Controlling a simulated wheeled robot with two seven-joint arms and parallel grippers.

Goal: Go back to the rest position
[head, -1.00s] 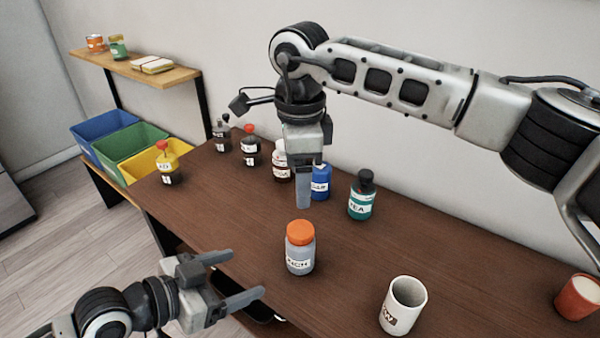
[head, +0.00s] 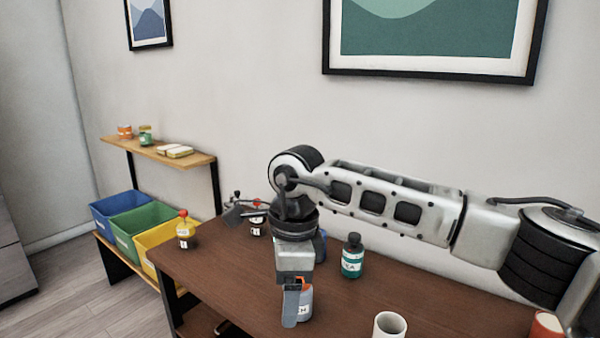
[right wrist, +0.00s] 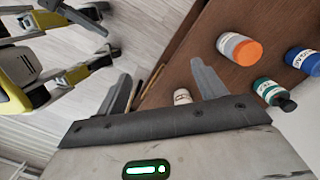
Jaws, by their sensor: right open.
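My right gripper (head: 291,302) hangs pointing down over the brown table in the head view. In the right wrist view its two fingers (right wrist: 162,80) are spread with nothing between them. A jar with an orange lid (head: 306,304) is partly hidden behind that gripper in the head view; it also shows apart from the fingers in the right wrist view (right wrist: 238,48). My left gripper is out of the head view. It appears at the left of the right wrist view (right wrist: 108,40), with its fingers apart and empty.
Blue, green and yellow bins (head: 160,246) sit beyond. A small wooden shelf (head: 190,160) is above them.

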